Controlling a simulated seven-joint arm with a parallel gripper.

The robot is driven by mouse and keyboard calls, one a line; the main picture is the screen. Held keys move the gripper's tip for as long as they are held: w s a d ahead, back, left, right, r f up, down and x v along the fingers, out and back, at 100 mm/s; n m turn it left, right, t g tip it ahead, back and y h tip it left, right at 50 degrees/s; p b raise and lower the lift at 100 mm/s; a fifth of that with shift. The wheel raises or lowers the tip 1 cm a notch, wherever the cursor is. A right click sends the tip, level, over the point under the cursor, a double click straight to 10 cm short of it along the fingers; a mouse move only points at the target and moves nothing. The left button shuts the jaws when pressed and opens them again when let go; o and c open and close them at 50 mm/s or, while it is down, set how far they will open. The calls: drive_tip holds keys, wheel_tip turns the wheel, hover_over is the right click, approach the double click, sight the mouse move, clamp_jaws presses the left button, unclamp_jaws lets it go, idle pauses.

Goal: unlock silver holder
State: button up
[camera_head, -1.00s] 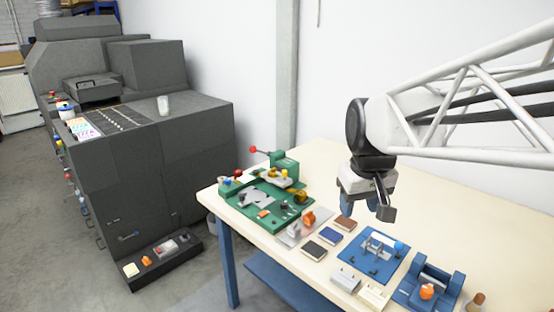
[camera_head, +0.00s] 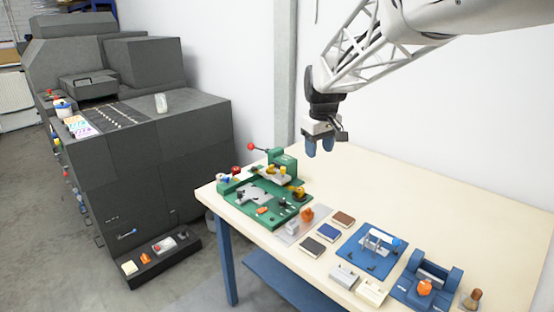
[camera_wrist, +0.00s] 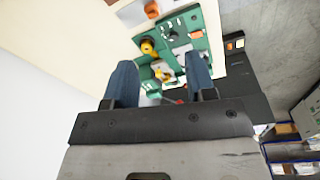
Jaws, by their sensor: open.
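The green fixture (camera_head: 262,205) stands at the left end of the table, with a red-knobbed lever (camera_head: 251,146) at its back left. Silver-grey metal parts (camera_head: 254,194) lie on its base, with a yellow-brown knob (camera_head: 297,192) at its right. I cannot tell for sure which part is the silver holder; a small silver block with an orange knob (camera_head: 306,214) also sits just right of the fixture. My gripper (camera_head: 318,150) is open and empty, pointing down above the table, behind and right of the fixture. In the wrist view, the green fixture (camera_wrist: 205,42) shows beyond and between my fingers (camera_wrist: 160,65).
Brown (camera_head: 343,219), blue (camera_head: 328,232) and dark (camera_head: 312,247) blocks lie at mid-table. A blue plate (camera_head: 370,250), pale blocks (camera_head: 372,292) and a blue cradle (camera_head: 430,285) stand to the right. A dark grey machine (camera_head: 140,150) stands at the left. The back of the table is clear.

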drive_tip(key=w+a+f+n, duration=0.1)
drive_tip(key=w+a+f, duration=0.2)
drive_tip(key=w, duration=0.7)
drive_tip(key=w+a+f+n, duration=0.2)
drive_tip(key=w+f, duration=0.5)
drive_tip(key=w, duration=0.2)
drive_tip(key=w+a+f+n+g, duration=0.1)
drive_tip(key=w+f, duration=0.4)
drive_tip(key=w, duration=0.5)
drive_tip(key=shift+w+a+f+n, duration=0.15)
drive_tip(key=shift+a+n, duration=0.1)
drive_tip(key=shift+a, duration=0.4)
drive_tip(key=shift+w+a+f+n, duration=0.15)
drive_tip(key=shift+a+n, duration=0.1)
drive_tip(key=shift+a, duration=0.4)
drive_tip(key=shift+r, duration=0.1)
drive_tip(key=shift+f, duration=3.9)
drive_tip(key=c, duration=0.9)
